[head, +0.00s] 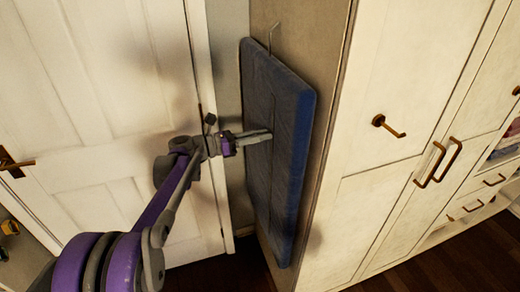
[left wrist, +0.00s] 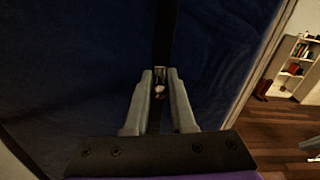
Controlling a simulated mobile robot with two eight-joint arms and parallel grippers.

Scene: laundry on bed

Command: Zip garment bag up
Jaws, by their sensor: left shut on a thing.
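A blue garment bag (head: 289,150) hangs upright from a hook on the side of the wardrobe, in the middle of the head view. A dark zip line runs down its front; in the left wrist view the bag (left wrist: 90,75) fills most of the picture and the zip strip (left wrist: 165,35) runs down its middle. My left gripper (head: 268,135) reaches the bag's front at about mid-height. In the left wrist view its fingers (left wrist: 160,85) are closed around a small shiny zip pull (left wrist: 160,90) on the strip. My right gripper is not in view.
A white door (head: 110,100) with a brass handle stands left of the bag. The cream wardrobe (head: 400,80) with brass handles and a protruding hook stands to the right. Dark wooden floor (head: 460,260) is clear at the lower right. A bookshelf (left wrist: 298,55) shows far off.

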